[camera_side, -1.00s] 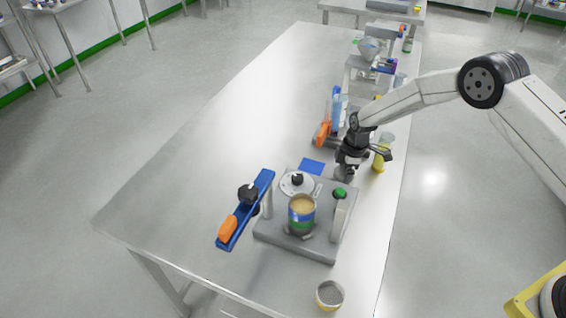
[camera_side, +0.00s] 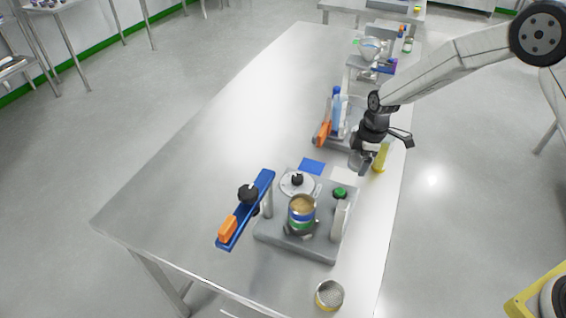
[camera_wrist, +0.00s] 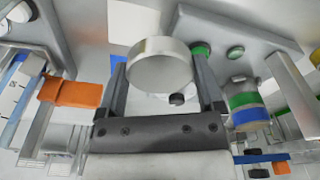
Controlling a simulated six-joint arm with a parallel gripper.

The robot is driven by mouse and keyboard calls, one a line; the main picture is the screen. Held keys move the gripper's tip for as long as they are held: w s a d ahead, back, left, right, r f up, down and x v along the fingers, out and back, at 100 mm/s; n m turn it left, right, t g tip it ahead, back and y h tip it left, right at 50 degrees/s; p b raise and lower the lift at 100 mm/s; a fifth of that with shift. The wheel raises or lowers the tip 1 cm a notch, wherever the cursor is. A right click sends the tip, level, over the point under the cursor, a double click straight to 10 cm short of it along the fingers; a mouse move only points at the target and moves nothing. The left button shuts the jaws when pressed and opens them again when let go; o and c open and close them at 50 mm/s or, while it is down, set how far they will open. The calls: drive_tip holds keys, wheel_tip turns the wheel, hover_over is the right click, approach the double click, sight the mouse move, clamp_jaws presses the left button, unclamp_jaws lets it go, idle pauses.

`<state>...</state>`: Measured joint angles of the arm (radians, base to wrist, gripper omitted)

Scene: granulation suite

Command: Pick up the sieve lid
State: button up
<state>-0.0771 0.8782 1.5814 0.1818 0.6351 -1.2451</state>
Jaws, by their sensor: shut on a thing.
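My gripper (camera_side: 362,152) hangs above the right side of the table, its fingers (camera_wrist: 160,66) shut around a plain metal cup-like cylinder (camera_wrist: 160,68). The cylinder also shows below the gripper in the side view (camera_side: 356,162). A sieve stack with blue and green bands (camera_side: 301,215) stands on the same plate, holding tan material.
A blue bar with an orange end (camera_side: 245,210) stands left of the plate. A yellow-banded sieve (camera_side: 329,295) lies at the front edge. A yellow object (camera_side: 380,158) stands right of my gripper. A station with a blue bottle (camera_side: 336,110) is behind. The table's left side is clear.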

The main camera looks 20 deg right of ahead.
drive_tip(key=s+r, duration=0.4)
drive_tip(key=s, duration=0.5)
drive_tip(key=shift+d+r, duration=0.2)
drive_tip(key=shift+d, duration=0.25)
drive_tip(key=shift+s, duration=0.1)
drive_tip(key=shift+a, duration=0.15)
